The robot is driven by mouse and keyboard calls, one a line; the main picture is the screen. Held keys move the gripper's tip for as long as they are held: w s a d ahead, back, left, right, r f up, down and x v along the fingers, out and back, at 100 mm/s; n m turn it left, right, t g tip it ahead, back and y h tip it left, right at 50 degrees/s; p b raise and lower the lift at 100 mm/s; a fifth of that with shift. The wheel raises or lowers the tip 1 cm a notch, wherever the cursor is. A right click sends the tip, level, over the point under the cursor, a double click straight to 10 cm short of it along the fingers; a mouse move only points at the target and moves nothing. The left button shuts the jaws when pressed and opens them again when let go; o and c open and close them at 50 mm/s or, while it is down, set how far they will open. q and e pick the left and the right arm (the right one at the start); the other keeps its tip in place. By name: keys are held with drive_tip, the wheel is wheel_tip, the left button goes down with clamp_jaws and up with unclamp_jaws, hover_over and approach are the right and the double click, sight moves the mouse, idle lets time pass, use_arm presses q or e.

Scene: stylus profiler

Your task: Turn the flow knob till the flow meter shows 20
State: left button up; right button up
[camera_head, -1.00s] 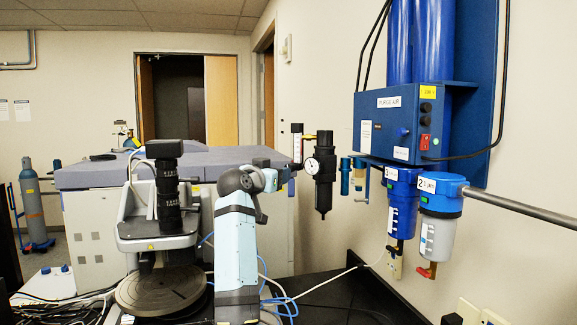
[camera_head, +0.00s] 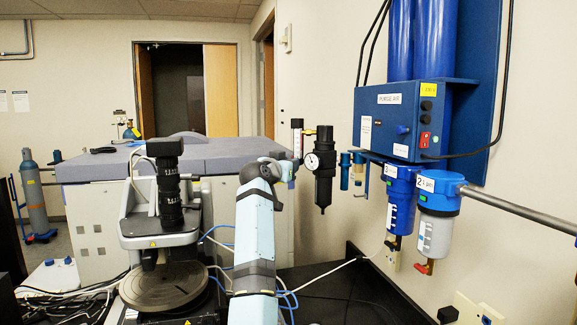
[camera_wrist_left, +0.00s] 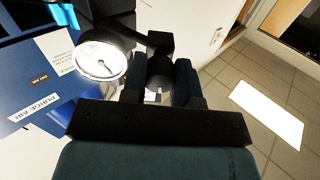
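The flow meter (camera_head: 297,137) is a slim upright tube with a white scale, left of the black regulator; its reading is too small to make out. My left gripper (camera_head: 288,170) is at the flow meter's lower end, where it hides the knob in the head view. In the left wrist view, the two fingers of my left gripper (camera_wrist_left: 159,85) stand apart on either side of a dark round part, which looks like the flow knob (camera_wrist_left: 159,71). I cannot tell whether they touch it. My right gripper is not in view.
A round pressure gauge (camera_head: 312,161) on the black regulator (camera_head: 325,170) is close to the right of my gripper. The blue purge air unit (camera_head: 405,115) hangs on the wall further right. A profiler (camera_head: 166,235) stands left of my arm.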

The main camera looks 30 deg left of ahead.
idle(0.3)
use_arm(q)
drive_tip(key=shift+n, duration=0.3)
drive_tip(key=n, duration=0.6)
drive_tip(key=shift+d+n, duration=0.1)
drive_tip(key=shift+n, duration=0.2)
drive_tip(key=n, duration=0.3)
drive_tip(key=shift+n, duration=0.3)
drive_tip(key=n, duration=0.3)
drive_tip(key=shift+n, duration=0.4)
drive_tip(key=n, duration=0.5)
drive_tip(key=shift+r, duration=0.1)
drive_tip(key=shift+n, duration=2)
